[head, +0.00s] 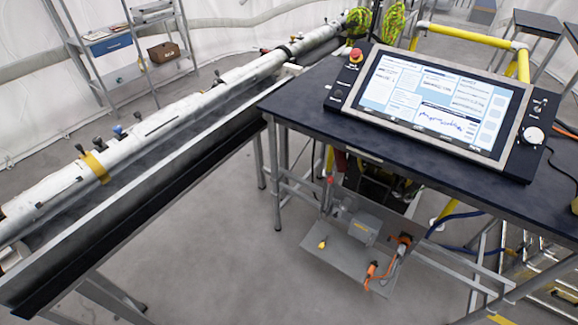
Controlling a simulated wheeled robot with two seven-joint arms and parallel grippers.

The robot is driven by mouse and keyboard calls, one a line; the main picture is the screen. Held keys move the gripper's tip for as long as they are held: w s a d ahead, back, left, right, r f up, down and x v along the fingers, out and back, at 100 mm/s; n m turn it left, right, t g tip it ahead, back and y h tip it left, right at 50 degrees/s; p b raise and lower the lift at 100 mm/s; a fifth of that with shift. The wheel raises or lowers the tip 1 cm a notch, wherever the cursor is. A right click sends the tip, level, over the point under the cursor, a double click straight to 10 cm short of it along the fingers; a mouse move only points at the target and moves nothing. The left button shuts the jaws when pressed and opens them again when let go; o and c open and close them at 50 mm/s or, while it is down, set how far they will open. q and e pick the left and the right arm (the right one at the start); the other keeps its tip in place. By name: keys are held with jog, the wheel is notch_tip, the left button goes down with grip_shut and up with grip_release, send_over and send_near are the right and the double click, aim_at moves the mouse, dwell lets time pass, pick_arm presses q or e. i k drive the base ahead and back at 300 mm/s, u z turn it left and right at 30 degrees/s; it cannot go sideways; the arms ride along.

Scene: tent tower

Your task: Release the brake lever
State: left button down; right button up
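An upright rod with a red tip (329,182) stands at the left edge of a low grey platform (340,262) under the dark table. It may be the brake lever; it is too small to be sure or to tell its setting. A grey motor-like box (364,229) sits beside it on the platform, and orange connectors (372,269) are at its right. Neither of my grippers is in the head view.
The dark table (300,100) carries a large tilted touchscreen console (435,105) with a red button (356,55). A long trough (150,195) holding a pale tube (150,130) runs along the left. Open grey floor (220,260) lies between them.

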aim_at(330, 179)
jog(key=u, duration=0.1)
jog(key=i, duration=0.85)
jog(key=z, duration=0.7)
jog(key=i, duration=0.4)
jog(key=z, duration=0.35)
